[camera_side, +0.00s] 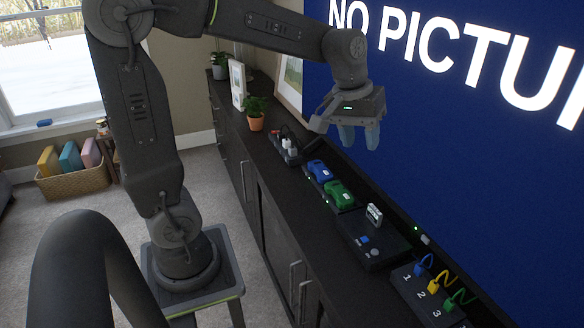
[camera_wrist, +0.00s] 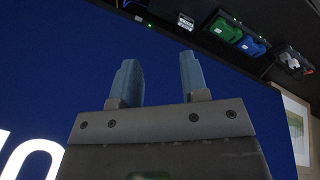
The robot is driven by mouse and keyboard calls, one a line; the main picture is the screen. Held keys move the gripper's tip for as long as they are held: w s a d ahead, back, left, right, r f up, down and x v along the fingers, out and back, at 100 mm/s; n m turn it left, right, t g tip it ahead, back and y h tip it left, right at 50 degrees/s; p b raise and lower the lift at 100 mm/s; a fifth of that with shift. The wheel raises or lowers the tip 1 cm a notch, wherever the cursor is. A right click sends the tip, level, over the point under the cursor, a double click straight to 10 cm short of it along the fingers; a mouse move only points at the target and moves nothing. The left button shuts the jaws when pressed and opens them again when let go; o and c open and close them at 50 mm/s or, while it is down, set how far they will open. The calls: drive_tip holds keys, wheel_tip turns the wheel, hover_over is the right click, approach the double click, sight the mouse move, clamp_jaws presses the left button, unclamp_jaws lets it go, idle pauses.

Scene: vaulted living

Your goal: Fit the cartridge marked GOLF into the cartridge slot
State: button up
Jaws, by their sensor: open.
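A small grey-white cartridge (camera_side: 375,214) stands upright at the back of a black console (camera_side: 362,250) on the long dark cabinet. Its label is too small to read, and I cannot tell whether it sits in a slot or only stands there. It also shows in the wrist view (camera_wrist: 186,21) at the top. My gripper (camera_side: 360,138) is open and empty, high above the cabinet and well behind the cartridge in the side view. Its two blue-grey fingers also show in the wrist view (camera_wrist: 158,65), with nothing between them.
A numbered box (camera_side: 425,296) with coloured cables is at the near end. A potted plant (camera_side: 256,113) stands farther back. A large blue screen (camera_side: 450,110) rises behind.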

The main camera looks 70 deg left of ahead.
drive_tip(key=s+d+m+t, duration=0.1)
drive_tip(key=s+d+m, duration=0.1)
drive_tip(key=s, duration=0.6)
drive_tip(key=s+d+m+t+y, duration=0.1)
drive_tip(key=s+m, duration=0.3)
drive_tip(key=s, duration=0.4)
drive_tip(key=shift+d+f+m+t, duration=0.35)
drive_tip(key=shift+d+m+t, duration=0.05)
drive_tip(key=shift+d, duration=0.15)
drive_tip(key=shift+w, duration=0.1)
drive_tip(key=shift+c, duration=0.4)
